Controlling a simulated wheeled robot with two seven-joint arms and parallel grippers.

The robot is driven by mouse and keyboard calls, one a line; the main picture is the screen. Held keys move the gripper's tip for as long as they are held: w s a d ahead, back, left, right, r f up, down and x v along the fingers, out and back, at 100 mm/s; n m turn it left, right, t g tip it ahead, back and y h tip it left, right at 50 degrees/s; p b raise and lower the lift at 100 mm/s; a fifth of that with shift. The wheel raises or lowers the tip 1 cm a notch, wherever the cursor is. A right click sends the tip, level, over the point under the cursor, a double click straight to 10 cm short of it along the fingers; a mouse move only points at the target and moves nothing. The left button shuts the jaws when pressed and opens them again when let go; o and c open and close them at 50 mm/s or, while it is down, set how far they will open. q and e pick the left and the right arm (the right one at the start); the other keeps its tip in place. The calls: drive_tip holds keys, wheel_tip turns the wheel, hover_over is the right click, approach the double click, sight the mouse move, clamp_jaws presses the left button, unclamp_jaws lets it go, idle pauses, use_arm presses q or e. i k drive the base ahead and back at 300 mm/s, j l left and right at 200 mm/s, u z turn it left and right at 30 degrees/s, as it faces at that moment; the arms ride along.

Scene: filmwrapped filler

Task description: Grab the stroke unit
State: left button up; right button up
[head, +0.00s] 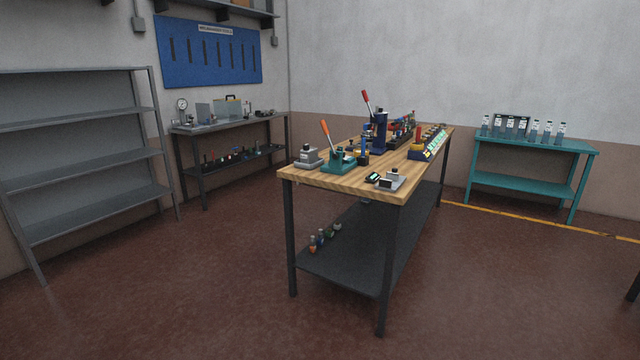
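A wooden-topped workbench (330,174) stands in the middle, some distance away, with many small devices on it. On its near part are a teal device with an orange lever (341,160), a grey block-shaped unit (308,156) to its left, and a small grey device on a plate (391,180) near the front edge. Behind them stands a dark blue press-like device with a red handle (379,132). I cannot tell which of these is the stroke unit. Neither of my grippers is in view.
A grey shelf rack (80,123) stands empty at left. A dark bench (220,127) with instruments is beneath a blue wall board (208,52). A teal table (530,143) with several bottles stands at right. The floor in front is clear.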

sight(311, 156)
drive_tip(key=i+j, duration=0.3)
drive_tip(key=i, duration=0.2)
drive_tip(key=i+j, duration=0.3)
drive_tip(key=i, duration=0.15)
